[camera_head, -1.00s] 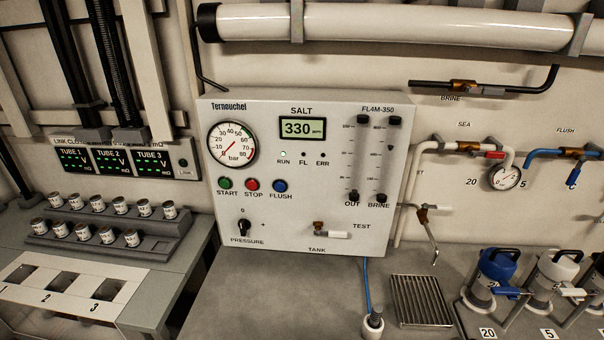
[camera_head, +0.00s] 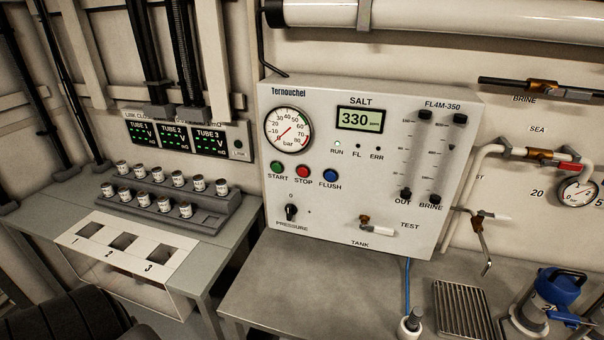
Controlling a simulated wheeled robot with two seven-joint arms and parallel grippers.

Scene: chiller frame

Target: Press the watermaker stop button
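The watermaker panel (camera_head: 345,222) is a pale grey box on the wall above the bench. Its red stop button (camera_head: 303,172) sits between the green start button (camera_head: 276,167) and the blue flush button (camera_head: 330,176). Nothing covers the buttons. The display (camera_head: 360,120) reads 330, and the RUN lamp (camera_head: 337,144) looks lit white. The pressure gauge (camera_head: 288,130) is at the panel's upper left. Neither gripper is in view.
A grey bench (camera_head: 285,270) lies below the panel, mostly clear at its left. A drain grate (camera_head: 462,309) and blue-topped canister (camera_head: 558,290) are at right. A side table with a rack of small jars (camera_head: 170,200) stands at left.

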